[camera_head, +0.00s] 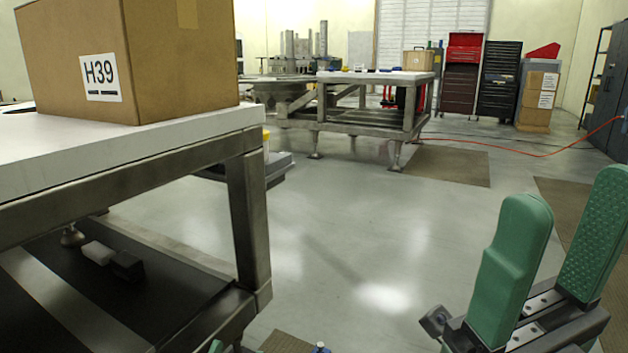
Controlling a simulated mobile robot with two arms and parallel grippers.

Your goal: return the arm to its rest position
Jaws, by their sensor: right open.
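My right gripper (568,192) is at the lower right, with its two green padded fingers pointing up and apart. Nothing is between the fingers, and open floor lies behind them. A small green tip (216,346) at the bottom edge seems to be part of my left gripper; the rest of it is out of frame, so its jaws cannot be judged.
A workbench (120,150) with a white top and metal legs stands close at the left. A cardboard box (165,60) marked H39 sits on it. Another metal table (375,76) stands further back. Tool cabinets (462,75) line the back. The grey floor (385,235) between is clear.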

